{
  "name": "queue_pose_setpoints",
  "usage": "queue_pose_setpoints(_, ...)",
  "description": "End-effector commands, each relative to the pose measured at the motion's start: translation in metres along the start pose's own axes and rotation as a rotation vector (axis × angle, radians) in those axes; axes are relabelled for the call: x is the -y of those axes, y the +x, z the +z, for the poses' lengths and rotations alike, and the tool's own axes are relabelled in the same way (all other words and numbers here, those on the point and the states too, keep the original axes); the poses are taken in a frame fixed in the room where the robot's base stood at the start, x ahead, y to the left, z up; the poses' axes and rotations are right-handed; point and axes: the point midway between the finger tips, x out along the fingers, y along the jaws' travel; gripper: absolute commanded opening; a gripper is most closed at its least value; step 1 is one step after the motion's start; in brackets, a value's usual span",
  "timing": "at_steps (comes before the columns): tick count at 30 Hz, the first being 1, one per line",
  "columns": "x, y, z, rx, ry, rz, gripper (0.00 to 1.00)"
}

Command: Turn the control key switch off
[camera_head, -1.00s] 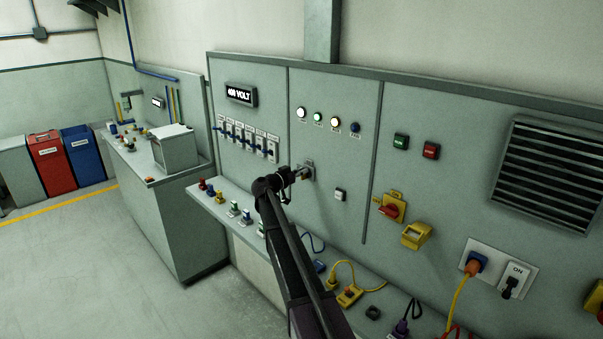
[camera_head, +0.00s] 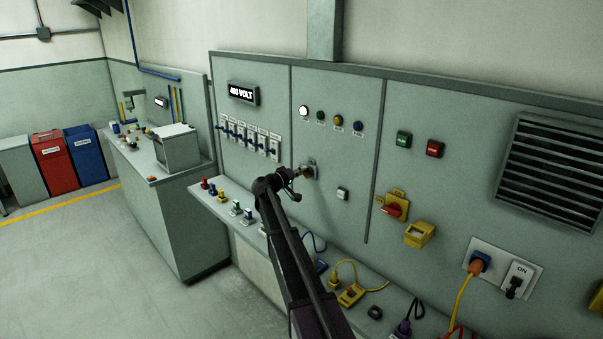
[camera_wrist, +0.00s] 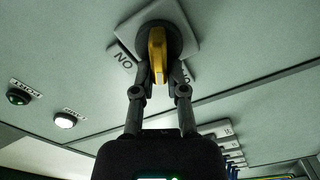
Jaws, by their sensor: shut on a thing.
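The control key switch (camera_head: 309,171) sits on the grey wall panel, right of the row of blue-handled switches. In the wrist view its yellow key (camera_wrist: 157,50) stands out from a dark round collar on a light square plate. A label reading ON, upside down in that view, is at the plate's left corner. A second label to the right is partly hidden by a finger. My gripper (camera_wrist: 158,72) is shut on the key, one finger on each side. In the head view my gripper (camera_head: 296,183) reaches the switch from below left and partly covers it.
Above the switch, the white lamp (camera_head: 304,111) is lit; the green lamp (camera_head: 320,117) and amber lamp (camera_head: 338,120) are dark. A white button (camera_head: 342,194) and a red rotary switch (camera_head: 395,207) are to the right. A shelf with small devices and cables runs below.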

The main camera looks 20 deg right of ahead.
Motion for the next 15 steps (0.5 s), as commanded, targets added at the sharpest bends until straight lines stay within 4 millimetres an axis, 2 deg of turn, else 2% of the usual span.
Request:
queue_pose_setpoints(9,0.0055,0.0006,0.0022,0.003,-0.286,0.000,0.00)
queue_pose_setpoints(15,0.0073,0.0006,0.0030,0.004,-0.418,-0.001,0.00)
